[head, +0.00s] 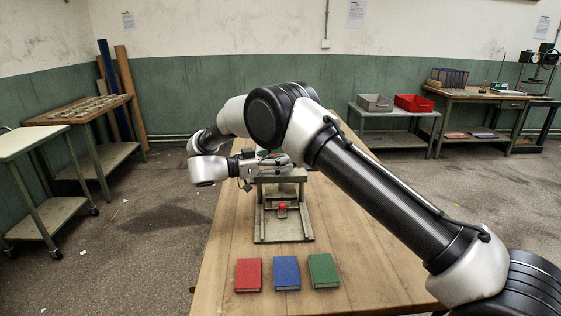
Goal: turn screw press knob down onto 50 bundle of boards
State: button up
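A grey-green screw press (264,222) stands upright on the wooden table. A small red part (281,208) shows low in the middle of its frame. My gripper (286,163) lies sideways at the top of the press, its fingers toward the right. It covers the place where a knob could be, so I cannot make out the knob or whether the gripper touches it. A bit of green shows just above the gripper. The fingers are too small to tell open from shut. I cannot make out a bundle of boards in the press.
Red (248,275), blue (286,273) and green (323,270) book-like blocks lie in a row at the front of the wooden table (225,240). My arm crosses the right side.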

dwell(0.3)
notch_tip(320, 180, up, 10)
jog(key=shift+f, duration=0.1)
dwell(0.3)
